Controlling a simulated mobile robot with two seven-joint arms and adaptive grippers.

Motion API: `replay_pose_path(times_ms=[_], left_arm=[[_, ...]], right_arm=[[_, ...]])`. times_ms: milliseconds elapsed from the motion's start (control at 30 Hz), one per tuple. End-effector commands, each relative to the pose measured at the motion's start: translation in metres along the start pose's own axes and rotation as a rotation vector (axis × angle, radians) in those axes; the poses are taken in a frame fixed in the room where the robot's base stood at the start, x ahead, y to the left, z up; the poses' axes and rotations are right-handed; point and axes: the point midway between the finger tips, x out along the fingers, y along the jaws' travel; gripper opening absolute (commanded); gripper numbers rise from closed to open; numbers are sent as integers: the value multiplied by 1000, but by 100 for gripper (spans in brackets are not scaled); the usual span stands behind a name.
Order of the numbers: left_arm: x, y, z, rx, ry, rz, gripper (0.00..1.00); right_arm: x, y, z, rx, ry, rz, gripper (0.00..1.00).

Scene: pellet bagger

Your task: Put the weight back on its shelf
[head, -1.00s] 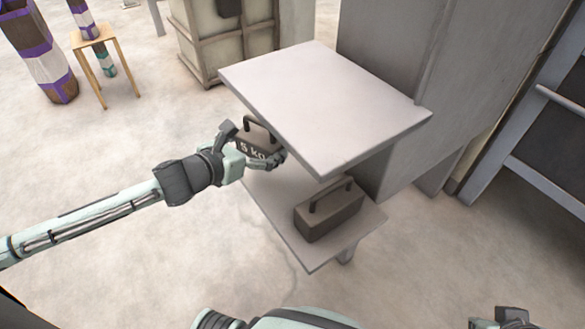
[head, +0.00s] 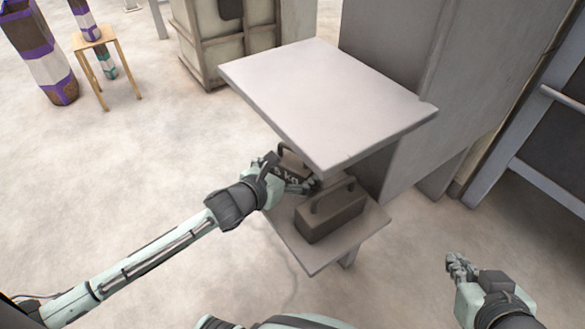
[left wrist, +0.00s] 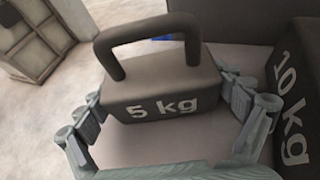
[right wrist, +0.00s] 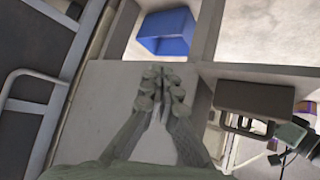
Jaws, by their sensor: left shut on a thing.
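A dark grey weight marked 5 kg with a loop handle (left wrist: 155,90) is between the fingers of my left gripper (head: 288,180), which is shut on its two ends. In the head view the weight (head: 292,168) is partly hidden by the gripper and the upper board. It is upright over the lower shelf (head: 312,258); I cannot tell whether it touches it. A larger weight (head: 332,212) stands on that shelf, just right of the held one; its 10 kg mark shows in the left wrist view (left wrist: 295,100). My right gripper (right wrist: 160,78) is shut and empty.
The pale upper board (head: 325,95) overhangs the lower shelf and limits room above it. A grey cabinet (head: 410,90) stands behind. A blue bin (right wrist: 165,32) shows in the right wrist view. A wooden stool (head: 92,40) stands far left.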

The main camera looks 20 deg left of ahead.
Motion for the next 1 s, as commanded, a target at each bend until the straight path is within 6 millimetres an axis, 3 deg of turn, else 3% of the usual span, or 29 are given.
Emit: replay_pose_path(times_ms=[333, 367, 400, 767, 867, 1000], left_arm=[[1, 0, 1, 2, -6, -1, 36], [1, 0, -2, 1, -1, 0, 98], [1, 0, -1, 1, -1, 0, 100], [0, 0, 1, -1, -1, 0, 100], [-10, 0, 0, 1, 1, -1, 100], [-36, 0, 1, 2, 2, -2, 100]], right_arm=[[0, -1, -2, 0, 10, -2, 0], [0, -1, -2, 0, 10, -3, 0], [0, -1, -2, 0, 10, -2, 0], [0, -1, -2, 0, 7, -2, 0], [-1, 1, 2, 0, -16, 2, 0], [-6, 12, 24, -2, -116, 26, 0]])
